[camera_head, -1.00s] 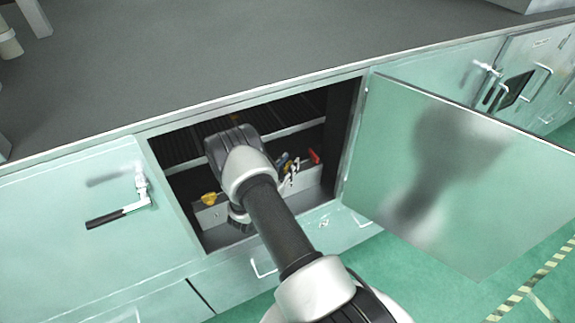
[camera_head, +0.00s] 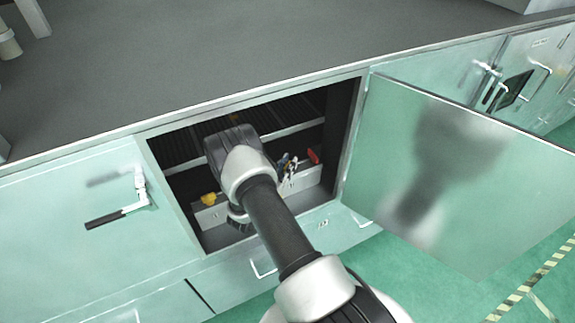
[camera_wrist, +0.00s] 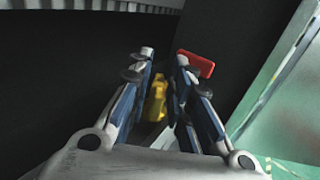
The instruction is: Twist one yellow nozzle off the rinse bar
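A yellow nozzle (camera_wrist: 156,98) shows between the fingers of my gripper (camera_wrist: 165,62) in the wrist view, closer to the left finger. The blue and white fingers stand apart, with a dark gap on the nozzle's right, so I see no grip on it. In the head view my gripper (camera_head: 288,166) is small and partly hidden, inside the open cabinet. Another yellow piece (camera_head: 208,199) sits at the left on the pale bar (camera_head: 212,215) low in the opening. My arm hides the middle of this bar.
A red piece (camera_wrist: 197,63) is just beyond the right finger; it also shows in the head view (camera_head: 313,156). The cabinet door (camera_head: 460,180) stands open at the right. The opening's frame is close around my arm. Dark ribbed racks (camera_head: 300,108) lie behind.

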